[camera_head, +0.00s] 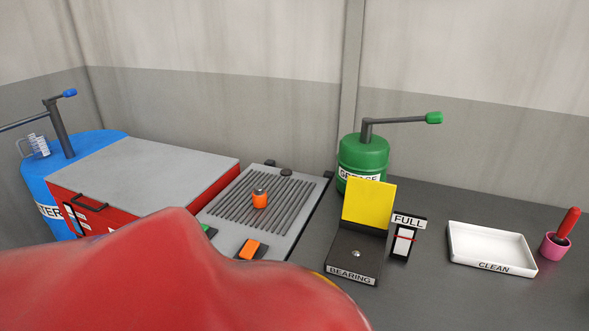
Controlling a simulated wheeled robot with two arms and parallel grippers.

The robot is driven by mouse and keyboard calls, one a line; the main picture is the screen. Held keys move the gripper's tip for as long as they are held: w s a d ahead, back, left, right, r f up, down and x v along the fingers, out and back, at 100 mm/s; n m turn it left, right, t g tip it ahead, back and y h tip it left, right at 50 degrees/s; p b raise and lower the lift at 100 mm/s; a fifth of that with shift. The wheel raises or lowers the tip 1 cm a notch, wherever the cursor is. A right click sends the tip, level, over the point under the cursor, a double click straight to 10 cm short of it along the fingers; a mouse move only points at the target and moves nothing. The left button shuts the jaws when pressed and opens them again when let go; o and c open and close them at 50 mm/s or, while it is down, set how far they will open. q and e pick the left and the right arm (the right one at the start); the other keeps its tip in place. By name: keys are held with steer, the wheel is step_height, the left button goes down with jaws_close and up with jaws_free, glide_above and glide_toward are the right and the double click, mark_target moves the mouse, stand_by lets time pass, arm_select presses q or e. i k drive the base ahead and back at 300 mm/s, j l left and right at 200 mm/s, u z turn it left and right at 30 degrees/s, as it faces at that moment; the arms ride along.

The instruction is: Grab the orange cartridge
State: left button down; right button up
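Neither of my grippers can be seen. A large red rounded shape very close to the camera fills the bottom left and hides the bench's front there.
Left of the plate is a red box (205,188) with a grey lid, then a blue drum (98,139). Orange and green switches (251,249) sit at the plate's front. Right are a green grease can (365,154), a yellow-backed bearing stand (369,203) and a white tray (490,242).

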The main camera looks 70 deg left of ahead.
mark_target(259, 195)
steer(key=u, duration=2.5)
